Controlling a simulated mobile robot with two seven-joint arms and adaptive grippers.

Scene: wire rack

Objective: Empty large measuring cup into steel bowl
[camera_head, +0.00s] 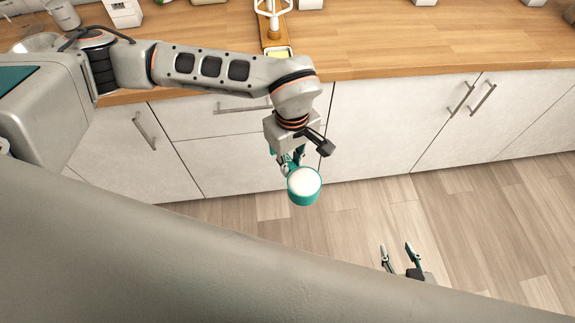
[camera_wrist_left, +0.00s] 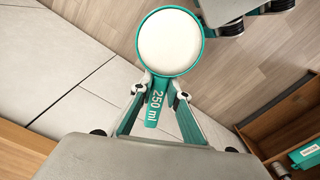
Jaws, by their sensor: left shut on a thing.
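The large measuring cup (camera_head: 303,185) is teal, round and filled with something white. It is held out in front of the cabinets, above the floor, with its opening up. In the left wrist view the cup (camera_wrist_left: 169,42) shows its handle, marked 250 ml, between the fingers. My left gripper (camera_head: 290,165) is shut on that handle; its fingers also show in the wrist view (camera_wrist_left: 158,100). A silvery rounded rim, which looks like the steel bowl (camera_head: 36,43), is on the counter at the far left, partly hidden by my arm. My right gripper (camera_head: 400,254) is open and empty over the floor.
The wooden counter (camera_head: 430,40) runs along the back, above white cabinets (camera_head: 375,125) with bar handles. A white-framed utensil (camera_head: 272,15) stands on a board at the back middle. A brown wooden box (camera_wrist_left: 285,125) with a teal item shows in the wrist view.

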